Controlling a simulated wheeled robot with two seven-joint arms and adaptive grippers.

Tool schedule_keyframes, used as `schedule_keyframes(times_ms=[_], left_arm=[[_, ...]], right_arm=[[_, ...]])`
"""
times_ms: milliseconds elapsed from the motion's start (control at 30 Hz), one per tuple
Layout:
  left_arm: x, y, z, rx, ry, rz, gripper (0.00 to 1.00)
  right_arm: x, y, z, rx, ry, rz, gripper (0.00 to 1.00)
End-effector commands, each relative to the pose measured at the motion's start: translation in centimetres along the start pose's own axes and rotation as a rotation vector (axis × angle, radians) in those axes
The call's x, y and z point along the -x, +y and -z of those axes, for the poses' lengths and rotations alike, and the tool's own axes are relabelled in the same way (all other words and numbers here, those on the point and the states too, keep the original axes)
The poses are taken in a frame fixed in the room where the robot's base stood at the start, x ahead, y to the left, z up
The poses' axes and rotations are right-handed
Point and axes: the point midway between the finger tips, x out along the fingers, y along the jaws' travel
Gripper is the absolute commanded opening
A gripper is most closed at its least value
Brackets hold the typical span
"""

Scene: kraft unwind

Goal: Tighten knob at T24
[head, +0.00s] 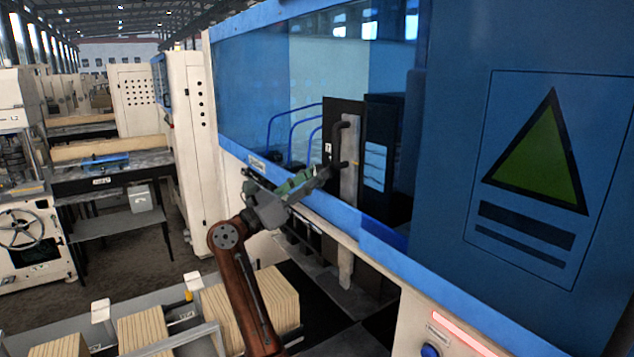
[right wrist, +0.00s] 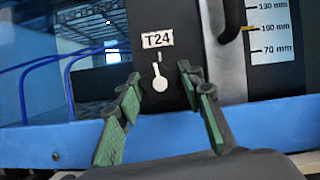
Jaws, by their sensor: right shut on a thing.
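In the head view my right gripper (head: 318,178) reaches the lower part of the black panel and hides the knob. My left gripper is not in view.
A blue rail (head: 325,209) runs below the opening. A dark curved handle (head: 340,140) and a grey upright strip stand right of the label. Blue hoses (head: 291,131) lie to the left. Stacked tan boards (head: 240,310) are at the bottom. A scale (right wrist: 272,35) marked in mm is nearby.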

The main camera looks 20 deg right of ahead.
Motion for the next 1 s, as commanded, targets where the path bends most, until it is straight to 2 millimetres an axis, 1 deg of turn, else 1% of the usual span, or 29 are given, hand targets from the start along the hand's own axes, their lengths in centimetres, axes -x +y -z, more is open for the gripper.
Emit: schedule_keyframes(times_ms=[33,200,533,567,600,667,900,1000], left_arm=[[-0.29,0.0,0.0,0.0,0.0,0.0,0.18],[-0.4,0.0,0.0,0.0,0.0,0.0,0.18],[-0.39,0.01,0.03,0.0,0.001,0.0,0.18],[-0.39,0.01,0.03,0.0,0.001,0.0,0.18],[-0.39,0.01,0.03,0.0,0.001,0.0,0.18],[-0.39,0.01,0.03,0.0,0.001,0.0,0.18],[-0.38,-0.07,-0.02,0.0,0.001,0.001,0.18],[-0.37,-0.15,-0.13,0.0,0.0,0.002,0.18]], right_arm=[[0.17,0.24,0.15,-0.029,0.0,0.009,0.11],[0.16,0.24,0.08,-0.103,0.001,0.038,0.11],[0.18,0.22,0.04,-0.117,0.001,0.043,0.11],[0.18,0.22,0.04,-0.117,0.001,0.043,0.36],[0.18,0.22,0.04,-0.117,0.001,0.043,0.39],[0.16,0.2,0.04,-0.116,0.001,0.043,0.43],[0.04,0.08,0.06,-0.116,0.0,0.046,0.43],[0.38,0.12,0.04,-0.115,0.0,0.045,0.43]])
